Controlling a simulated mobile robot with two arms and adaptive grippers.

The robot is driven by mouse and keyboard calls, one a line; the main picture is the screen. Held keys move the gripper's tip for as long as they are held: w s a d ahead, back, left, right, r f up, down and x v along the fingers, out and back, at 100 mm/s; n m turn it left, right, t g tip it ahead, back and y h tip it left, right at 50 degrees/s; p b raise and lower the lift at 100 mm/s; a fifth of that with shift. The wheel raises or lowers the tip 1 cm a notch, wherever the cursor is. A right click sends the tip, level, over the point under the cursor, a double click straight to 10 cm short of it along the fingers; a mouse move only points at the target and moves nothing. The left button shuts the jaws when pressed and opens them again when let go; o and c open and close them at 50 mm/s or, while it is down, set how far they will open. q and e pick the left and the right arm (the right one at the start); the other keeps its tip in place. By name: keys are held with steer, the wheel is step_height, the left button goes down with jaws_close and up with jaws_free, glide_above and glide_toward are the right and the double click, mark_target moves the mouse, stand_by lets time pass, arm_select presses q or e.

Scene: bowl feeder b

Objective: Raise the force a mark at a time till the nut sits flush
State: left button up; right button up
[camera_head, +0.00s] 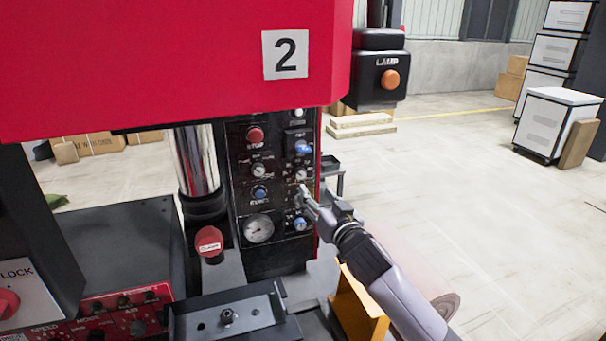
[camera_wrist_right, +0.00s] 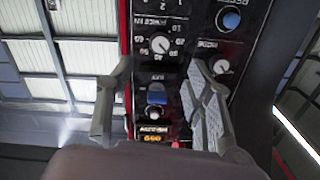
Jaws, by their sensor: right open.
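The control panel (camera_head: 275,190) is on the red press marked 2. A dial with a numbered scale (camera_head: 300,174) is on its right side; it shows upside down with a white pointer line in the wrist view (camera_wrist_right: 160,43). My right gripper (camera_head: 304,191) is open in front of the panel, just below this dial in the head view. In the wrist view its fingers stand apart on either side of a blue key switch (camera_wrist_right: 156,98), holding nothing. A small nut or stud (camera_head: 227,316) stands on the black plate (camera_head: 262,308); whether it is flush is unclear. My left gripper is out of view.
Other controls crowd the panel: a red button (camera_head: 255,134), blue knobs (camera_head: 260,192) and a round gauge (camera_head: 259,228). A red-topped control (camera_head: 208,241) is by the chrome column (camera_head: 196,160). A yellow bracket (camera_head: 355,308) is below my right arm.

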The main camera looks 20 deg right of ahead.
mark_target(301, 176)
steer(key=w, duration=0.3)
steer(key=w+p, duration=0.1)
steer(key=w, duration=0.2)
steer(key=w+p, duration=0.1)
steer(key=w, duration=0.3)
steer(key=shift+a, duration=0.35)
steer(key=shift+c, duration=0.5)
jaws_close()
